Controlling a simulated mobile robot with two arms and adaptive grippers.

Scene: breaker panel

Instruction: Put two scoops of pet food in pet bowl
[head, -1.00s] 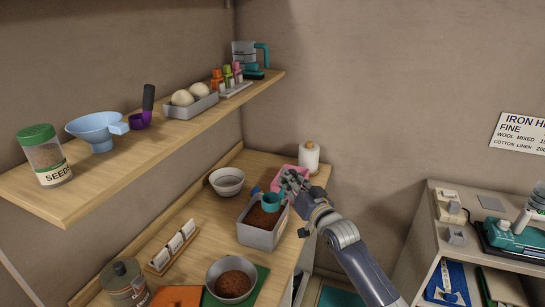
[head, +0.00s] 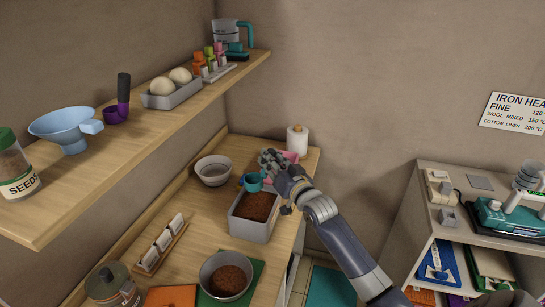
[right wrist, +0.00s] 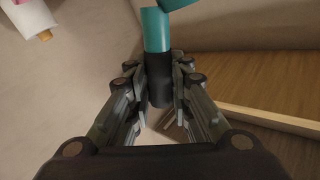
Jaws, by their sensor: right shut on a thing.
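My right gripper (head: 272,160) is shut on the dark handle (right wrist: 159,88) of a teal scoop (head: 252,182), whose teal part shows at the top of the right wrist view (right wrist: 156,30). The scoop is at the far end of a grey bin (head: 251,229) of brown pet food (head: 258,205), apparently above it. I cannot see what the scoop holds. A grey pet bowl (head: 205,270) with brown food (head: 229,281) in it stands on a green mat near the front. A second grey bowl (head: 213,171) with pale contents stands behind the bin. My left gripper is not in view.
A white bottle (head: 297,140) stands at the counter's far end, with a pink thing partly behind my gripper. A small rack (head: 160,247) and a lidded jar (head: 113,287) line the left side. A wooden shelf (head: 130,150) overhangs the counter's left.

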